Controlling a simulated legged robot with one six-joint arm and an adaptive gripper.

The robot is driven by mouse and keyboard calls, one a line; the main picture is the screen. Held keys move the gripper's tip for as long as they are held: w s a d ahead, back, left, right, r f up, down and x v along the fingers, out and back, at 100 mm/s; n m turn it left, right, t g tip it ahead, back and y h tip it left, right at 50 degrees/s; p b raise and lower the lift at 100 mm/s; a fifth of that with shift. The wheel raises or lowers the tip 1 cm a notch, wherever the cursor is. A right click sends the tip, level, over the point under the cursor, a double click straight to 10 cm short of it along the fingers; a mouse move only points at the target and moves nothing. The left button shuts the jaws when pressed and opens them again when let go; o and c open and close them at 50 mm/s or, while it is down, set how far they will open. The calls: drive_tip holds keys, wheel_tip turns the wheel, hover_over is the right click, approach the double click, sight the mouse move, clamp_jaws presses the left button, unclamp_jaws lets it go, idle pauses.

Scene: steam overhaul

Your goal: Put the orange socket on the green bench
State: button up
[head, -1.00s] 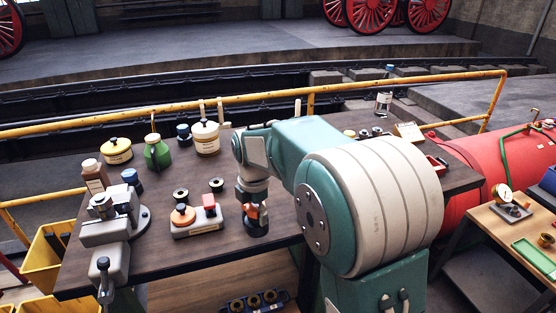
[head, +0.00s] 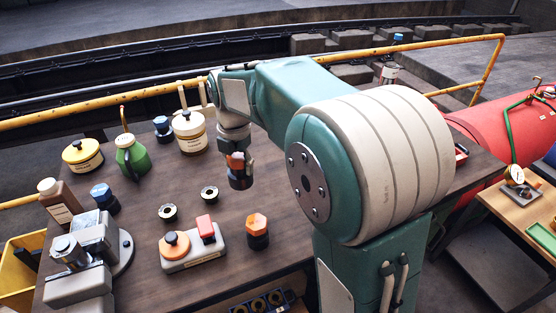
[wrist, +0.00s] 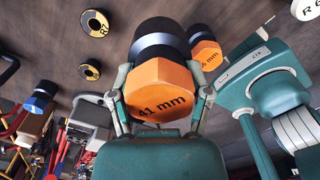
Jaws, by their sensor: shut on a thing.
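My gripper (head: 235,152) is shut on an orange hex-topped socket (wrist: 160,88) with a black lower body, marked 41 mm in the wrist view. In the head view the held socket (head: 239,181) hangs over the dark brown bench (head: 130,225), apparently clear of its top. A second orange-topped socket (head: 257,232) stands on that bench, nearer the camera; in the wrist view its mark (wrist: 205,50) seems to read 36 mm. At the right a wooden bench (head: 487,214) carries a green tray (head: 541,236); I cannot make out a green bench top.
A grey block with orange and red knobs (head: 190,252) and two dark rings stand near the second socket. A vise (head: 85,262), a green can (head: 131,158) and a cream pot (head: 189,135) are farther left. A yellow rail (head: 180,85) runs behind; a red tank (head: 490,145) is at the right.

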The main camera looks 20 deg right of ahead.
drive_tip(key=w+d+f, duration=0.1)
drive_tip(key=d+f, duration=0.2)
drive_tip(key=d, duration=0.1)
drive_tip(key=w+d+f, duration=0.2)
drive_tip(key=d+f, duration=0.1)
drive_tip(key=d, duration=0.1)
drive_tip(key=w+d+f, duration=0.1)
drive_tip(key=d+f, duration=0.2)
drive_tip(key=d, duration=0.1)
drive_tip(key=shift+w+d+f, duration=0.1)
drive_tip(key=shift+w+f, duration=0.05)
wheel_tip(320, 180, down, 3)
drive_tip(key=shift+d+f, duration=0.1)
drive_tip(key=shift+f, duration=0.05)
drive_tip(key=o, duration=1.3)
drive_tip(key=shift+f, duration=0.1)
drive_tip(key=shift+o, duration=0.2)
